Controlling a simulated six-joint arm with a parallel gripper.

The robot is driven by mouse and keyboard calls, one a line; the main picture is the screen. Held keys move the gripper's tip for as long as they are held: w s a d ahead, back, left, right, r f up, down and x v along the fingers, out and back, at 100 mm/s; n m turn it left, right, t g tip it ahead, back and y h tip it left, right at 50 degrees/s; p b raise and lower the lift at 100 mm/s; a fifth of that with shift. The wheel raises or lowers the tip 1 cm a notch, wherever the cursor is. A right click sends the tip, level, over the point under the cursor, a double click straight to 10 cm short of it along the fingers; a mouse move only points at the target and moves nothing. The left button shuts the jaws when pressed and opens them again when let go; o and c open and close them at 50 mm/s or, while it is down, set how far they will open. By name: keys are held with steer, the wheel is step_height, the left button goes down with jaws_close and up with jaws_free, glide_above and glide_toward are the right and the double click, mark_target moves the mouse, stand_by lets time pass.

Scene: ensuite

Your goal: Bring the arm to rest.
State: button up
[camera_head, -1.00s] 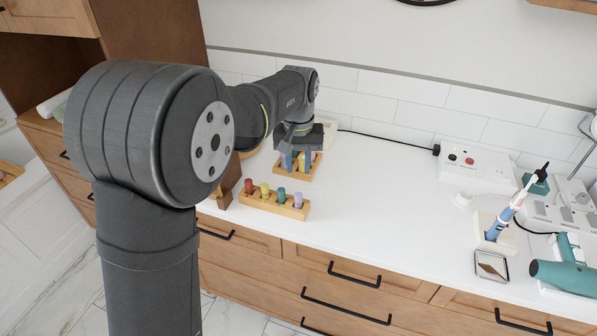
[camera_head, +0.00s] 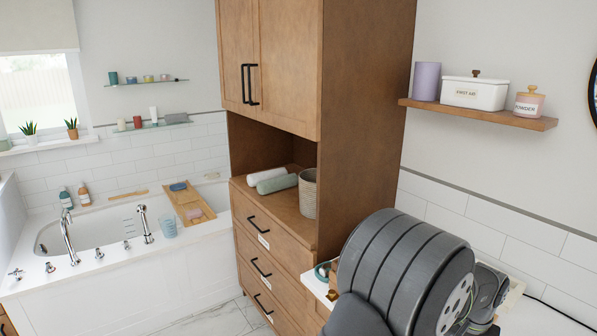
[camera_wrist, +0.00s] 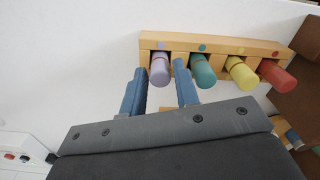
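In the wrist view, my gripper (camera_wrist: 160,68) is open, with its two blue fingers spread and nothing held between them. Beyond the fingertips stands a wooden peg block (camera_wrist: 222,42) on the white counter. It holds a lavender peg (camera_wrist: 160,70), a teal peg (camera_wrist: 203,70), a yellow peg (camera_wrist: 243,74) and a red peg (camera_wrist: 277,75). The lavender peg shows between the fingertips; I cannot tell the exact gap. In the head view my arm fills the lower right and the gripper is out of sight.
A tall wooden cabinet (camera_head: 365,100) stands close to my arm in the head view. A wall shelf (camera_head: 480,114) hangs at upper right. A bathtub (camera_head: 100,235) is at left. A white socket box (camera_wrist: 22,155) lies at lower left in the wrist view.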

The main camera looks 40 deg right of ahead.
steer(key=shift+f, duration=0.95)
steer(key=shift+r, duration=1.9)
steer(key=shift+f, duration=0.1)
